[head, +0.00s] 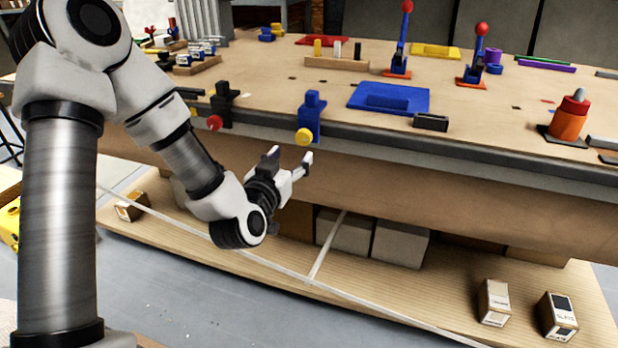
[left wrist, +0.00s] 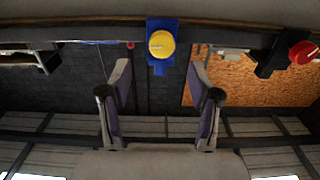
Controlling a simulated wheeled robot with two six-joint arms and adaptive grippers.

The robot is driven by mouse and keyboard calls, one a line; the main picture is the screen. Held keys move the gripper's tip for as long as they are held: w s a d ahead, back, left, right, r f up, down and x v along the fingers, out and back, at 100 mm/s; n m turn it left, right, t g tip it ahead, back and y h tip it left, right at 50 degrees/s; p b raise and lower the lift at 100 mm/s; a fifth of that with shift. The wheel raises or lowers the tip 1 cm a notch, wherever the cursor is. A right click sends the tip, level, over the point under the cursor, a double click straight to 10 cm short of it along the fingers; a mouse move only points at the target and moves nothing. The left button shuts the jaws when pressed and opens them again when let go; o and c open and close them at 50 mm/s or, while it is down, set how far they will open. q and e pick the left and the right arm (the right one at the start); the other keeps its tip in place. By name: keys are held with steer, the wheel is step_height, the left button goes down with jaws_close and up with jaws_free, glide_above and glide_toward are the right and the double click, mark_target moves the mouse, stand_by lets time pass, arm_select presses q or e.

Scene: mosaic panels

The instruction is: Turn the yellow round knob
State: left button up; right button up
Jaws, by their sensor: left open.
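The yellow round knob (head: 304,137) sits on the front of a blue upright mount (head: 312,110) at the near edge of the workbench. In the left wrist view the knob (left wrist: 161,44) faces the camera, with a thin pale line on its face and the blue mount (left wrist: 160,66) behind it. My left gripper (head: 291,162) is open and empty, just below and in front of the knob, not touching it. In the left wrist view its two fingers (left wrist: 160,90) stand apart, with the knob beyond them and between their lines. My right gripper is in neither view.
A red knob (head: 214,123) on a black mount stands left of the yellow one; it also shows in the left wrist view (left wrist: 302,52).

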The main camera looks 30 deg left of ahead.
mark_target(302, 137)
arm_select(q)
steer(key=x, duration=0.8)
steer(key=shift+a+r+p, duration=0.1)
steer(key=shift+r+p, duration=0.25)
steer(key=c, duration=1.1)
